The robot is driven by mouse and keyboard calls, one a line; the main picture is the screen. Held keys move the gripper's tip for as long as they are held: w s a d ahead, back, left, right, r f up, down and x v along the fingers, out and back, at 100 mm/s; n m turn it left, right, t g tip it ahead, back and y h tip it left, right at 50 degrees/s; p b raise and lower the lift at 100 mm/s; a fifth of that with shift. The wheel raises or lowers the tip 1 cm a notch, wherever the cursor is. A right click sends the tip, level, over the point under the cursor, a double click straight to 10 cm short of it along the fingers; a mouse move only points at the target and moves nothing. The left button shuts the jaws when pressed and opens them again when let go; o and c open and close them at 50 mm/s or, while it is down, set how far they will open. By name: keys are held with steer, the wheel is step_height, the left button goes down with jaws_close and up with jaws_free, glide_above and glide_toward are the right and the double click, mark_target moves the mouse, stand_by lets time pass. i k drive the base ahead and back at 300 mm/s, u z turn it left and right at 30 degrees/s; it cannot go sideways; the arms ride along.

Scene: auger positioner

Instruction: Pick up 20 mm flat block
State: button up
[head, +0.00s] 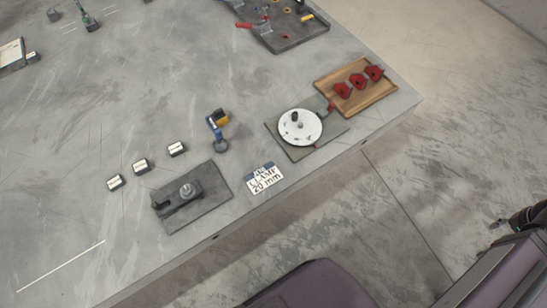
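Three small blocks with pale labelled tops stand in a slanting row on the grey table: a left block (114,183), a middle block (140,166) and a right block (176,149). Their labels are too small to read, so I cannot tell which is the 20 mm flat block. A dark jointed part at the right edge looks like my gripper (503,223). It is cut off by the frame, far from the blocks and beyond the table edge. I cannot tell whether it is open or shut.
In front of the blocks is a dark fixture plate (212,204) with a clamp. A "CLAMP 20 mm" card (264,179), blue-yellow tool (217,130), white disc (300,127) and wooden tray (333,93) with red knobs lie rightward.

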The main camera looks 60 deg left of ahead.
mark_target(176, 149)
steer(key=k, duration=2.2)
steer(key=u, duration=1.15)
steer(key=i, duration=1)
steer(key=z, duration=0.15)
